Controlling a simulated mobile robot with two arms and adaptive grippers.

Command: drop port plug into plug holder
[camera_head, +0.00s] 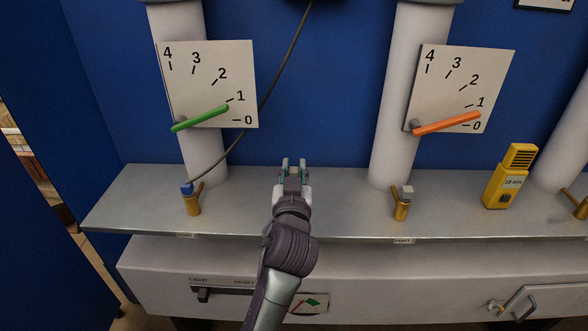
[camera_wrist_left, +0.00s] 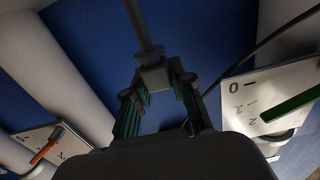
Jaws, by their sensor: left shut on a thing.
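My left gripper (camera_head: 292,168) reaches over the metal shelf, between the two white columns. It is shut on a grey port plug. In the left wrist view, the plug (camera_wrist_left: 153,76) is a grey block between the fingertips, with a thin grey stem running up from it. In the head view the plug is too small to make out clearly between the fingers. I cannot clearly pick out a plug holder. My right gripper is not in view.
On the metal shelf (camera_head: 335,205) stand a left brass port (camera_head: 193,205) with a blue connector (camera_head: 187,188) and cable (camera_head: 283,72), a right brass port (camera_head: 401,209) with a grey top, and a yellow meter (camera_head: 508,180). Dial plates with green (camera_head: 201,119) and orange (camera_head: 447,123) levers hang behind.

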